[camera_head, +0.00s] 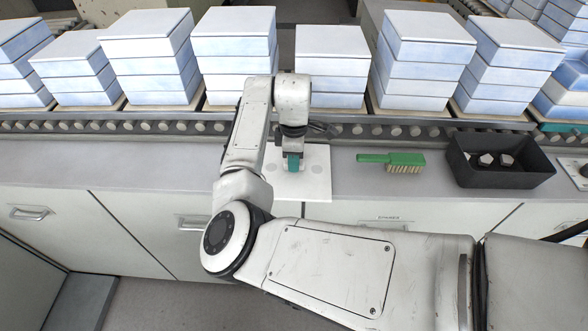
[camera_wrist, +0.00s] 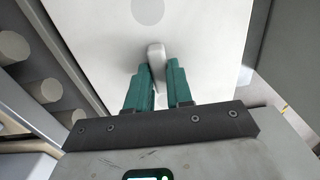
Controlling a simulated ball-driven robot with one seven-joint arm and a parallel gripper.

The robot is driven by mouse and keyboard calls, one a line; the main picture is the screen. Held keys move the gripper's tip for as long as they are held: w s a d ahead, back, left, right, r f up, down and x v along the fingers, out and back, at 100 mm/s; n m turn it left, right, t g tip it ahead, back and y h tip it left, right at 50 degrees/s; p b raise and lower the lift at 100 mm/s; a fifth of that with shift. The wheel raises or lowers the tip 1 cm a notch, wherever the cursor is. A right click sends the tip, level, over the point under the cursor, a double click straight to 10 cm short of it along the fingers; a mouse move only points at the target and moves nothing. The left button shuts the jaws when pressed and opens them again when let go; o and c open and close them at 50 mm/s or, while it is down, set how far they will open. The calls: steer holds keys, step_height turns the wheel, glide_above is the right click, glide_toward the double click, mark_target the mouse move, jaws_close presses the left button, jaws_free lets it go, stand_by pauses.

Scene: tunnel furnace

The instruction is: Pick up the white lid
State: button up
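The white lid (camera_head: 318,176) is a flat square plate with round grey spots, at the front of the grey bench. In the wrist view the lid (camera_wrist: 105,35) fills the upper middle, with one grey spot and a small upright pale handle (camera_wrist: 155,52). My gripper (camera_head: 293,168) points down over the lid, left of its middle in the head view. In the wrist view the teal fingers of my gripper (camera_wrist: 158,68) stand on both sides of the handle and appear to touch it. The lid looks flat; whether it touches the bench is hard to tell.
A green brush (camera_head: 392,160) lies on the bench right of the lid. A black tray (camera_head: 500,175) with metal nuts stands further right. Behind runs a roller conveyor (camera_head: 400,131) with stacks of blue-white blocks (camera_head: 332,65). The bench (camera_head: 110,165) is clear to the left.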

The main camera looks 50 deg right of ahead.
jaws_close()
steer(key=shift+r, duration=0.1)
stand_by(0.3)
